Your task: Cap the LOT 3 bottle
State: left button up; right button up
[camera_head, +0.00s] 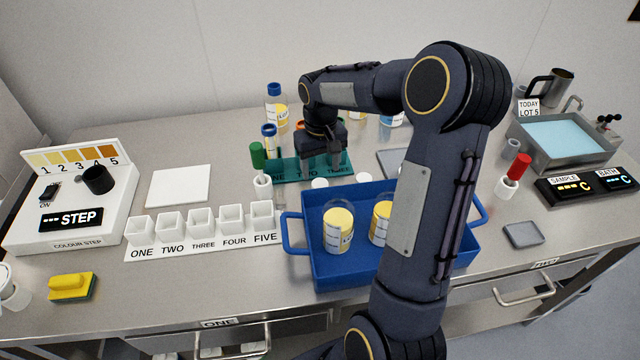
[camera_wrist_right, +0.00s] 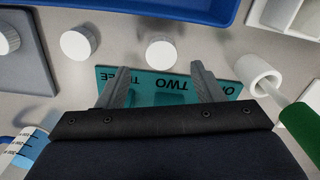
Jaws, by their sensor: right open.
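Two clear bottles with yellow contents, one at left (camera_head: 338,232) and one at right (camera_head: 381,224), stand in the blue tray (camera_head: 320,268); their labels are too small to read, so I cannot tell which is LOT 3. White round caps, one left (camera_head: 320,183) and one right (camera_head: 363,178), lie behind the tray; the right wrist view shows white caps (camera_wrist_right: 78,44) and (camera_wrist_right: 161,53) too. My right gripper (camera_head: 322,155) is open above the teal rack (camera_head: 290,171); the right wrist view shows its spread, empty fingers (camera_wrist_right: 158,82) over the rack (camera_wrist_right: 172,88). My left gripper is not in view.
A blue-capped bottle (camera_head: 275,108) stands behind the rack. A green-topped stick (camera_head: 257,156) stands in a white holder left of the rack. White cups (camera_head: 200,222) line the front left. A water bath (camera_head: 565,140) is at right. My right arm hides part of the tray.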

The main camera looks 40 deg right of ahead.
aim_at(320, 183)
jog(key=shift+f, duration=0.35)
notch_tip(320, 183, down, 4)
jog(key=shift+f+p, duration=0.25)
jog(key=shift+p, duration=0.35)
jog(key=c, duration=1)
jog(key=shift+w+r, duration=0.1)
